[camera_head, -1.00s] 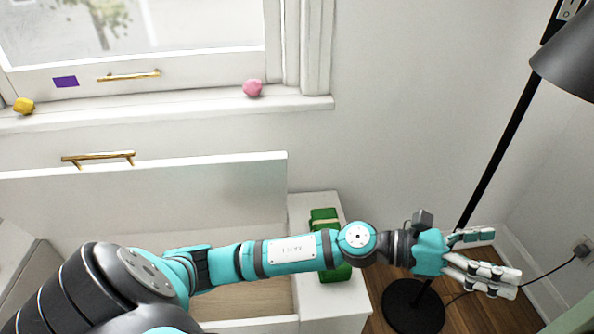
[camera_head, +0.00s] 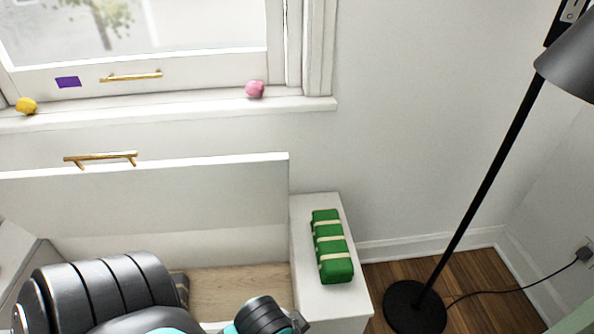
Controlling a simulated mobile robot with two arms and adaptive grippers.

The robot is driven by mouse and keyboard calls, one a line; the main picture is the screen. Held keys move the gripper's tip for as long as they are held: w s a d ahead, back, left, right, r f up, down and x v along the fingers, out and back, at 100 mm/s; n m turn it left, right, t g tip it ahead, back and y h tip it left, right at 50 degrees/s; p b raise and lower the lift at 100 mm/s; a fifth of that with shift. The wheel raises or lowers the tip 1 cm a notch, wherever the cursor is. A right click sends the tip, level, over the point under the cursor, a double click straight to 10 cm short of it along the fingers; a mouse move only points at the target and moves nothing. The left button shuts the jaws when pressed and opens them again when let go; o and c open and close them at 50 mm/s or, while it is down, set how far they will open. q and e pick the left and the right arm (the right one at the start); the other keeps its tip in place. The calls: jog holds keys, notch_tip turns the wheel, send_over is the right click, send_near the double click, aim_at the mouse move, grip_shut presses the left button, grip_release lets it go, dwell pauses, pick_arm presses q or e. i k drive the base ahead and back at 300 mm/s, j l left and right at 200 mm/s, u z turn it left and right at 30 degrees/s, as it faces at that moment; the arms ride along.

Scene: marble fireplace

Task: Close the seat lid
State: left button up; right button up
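The white seat lid (camera_head: 200,200) stands raised, nearly upright, in front of the wall below the window. A gold handle (camera_head: 100,158) sits on its top edge at the left. Below it the white seat box is open, and its wooden inside floor (camera_head: 240,285) shows. My arm links cover the lower left of the view and part of the box opening. Neither of my grippers shows in this view.
A green bundle with pale bands (camera_head: 332,246) lies on the white ledge (camera_head: 345,302) right of the opening. A black floor lamp (camera_head: 480,195) stands at the right with a cord on the wood floor. A pink object (camera_head: 254,89) and a yellow object (camera_head: 26,106) sit on the windowsill (camera_head: 180,109).

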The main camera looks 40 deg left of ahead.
aim_at(132, 198)
jog(key=u, duration=2.55)
